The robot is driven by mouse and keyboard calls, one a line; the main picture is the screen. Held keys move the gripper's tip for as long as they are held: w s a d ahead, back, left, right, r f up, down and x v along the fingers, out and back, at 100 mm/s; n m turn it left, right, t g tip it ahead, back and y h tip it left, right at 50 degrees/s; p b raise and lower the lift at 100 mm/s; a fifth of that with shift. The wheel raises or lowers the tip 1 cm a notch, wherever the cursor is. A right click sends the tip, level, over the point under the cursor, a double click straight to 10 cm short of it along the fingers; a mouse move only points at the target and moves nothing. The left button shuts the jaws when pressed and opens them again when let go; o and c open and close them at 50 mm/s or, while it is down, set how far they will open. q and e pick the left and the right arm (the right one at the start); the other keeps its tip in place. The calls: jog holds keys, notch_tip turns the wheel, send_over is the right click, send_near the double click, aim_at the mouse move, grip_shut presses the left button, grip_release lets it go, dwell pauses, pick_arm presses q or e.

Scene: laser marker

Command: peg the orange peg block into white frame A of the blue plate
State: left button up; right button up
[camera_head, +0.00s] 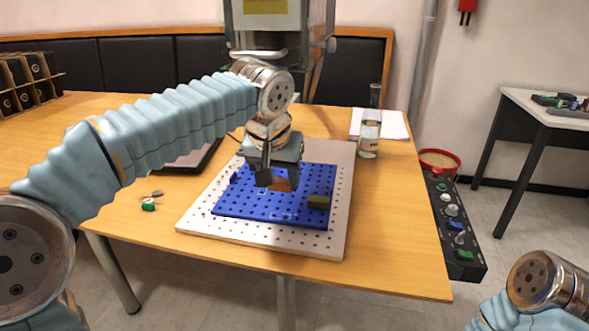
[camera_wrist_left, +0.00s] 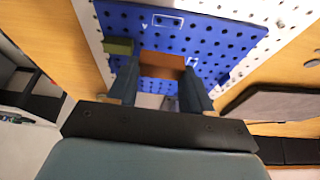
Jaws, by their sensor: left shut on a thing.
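The blue plate (camera_head: 258,209), full of holes, lies on a pale perforated board (camera_head: 200,222) on the table. My left gripper (camera_head: 278,181) points down over the plate, shut on the orange peg block (camera_head: 281,185). In the left wrist view the orange block (camera_wrist_left: 162,64) sits between the two dark fingers of my left gripper (camera_wrist_left: 160,92). I cannot tell whether its underside touches the plate. A white frame outline (camera_wrist_left: 167,21) with a small white mark beside it shows on the plate there; the mark is too small to read surely. My right gripper is out of view.
An olive block (camera_head: 318,202) stands on the plate, right of the orange one. A glass bottle (camera_head: 370,135) stands behind right by white paper (camera_head: 396,124). A dark tray (camera_head: 190,160) lies left of the board. Small parts (camera_head: 149,206) lie at the left. The table's front right is clear.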

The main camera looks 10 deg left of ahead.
aim_at(278, 190)
pick_arm(q)
jog(key=shift+w+a+r+n, duration=0.1)
jog(key=shift+w+a+n, duration=0.1)
jog(key=shift+n, duration=0.1)
notch_tip(278, 190, down, 5)
jog(key=b, duration=0.4)
jog(key=shift+b, duration=0.35)
jog(key=shift+f+b, duration=0.45)
jog(key=shift+f, duration=0.15)
jog(key=shift+s, duration=0.1)
jog(key=shift+f+b, duration=0.3)
jog(key=shift+f, duration=0.25)
jog(key=o, duration=1.2)
jog(key=shift+c, duration=0.2)
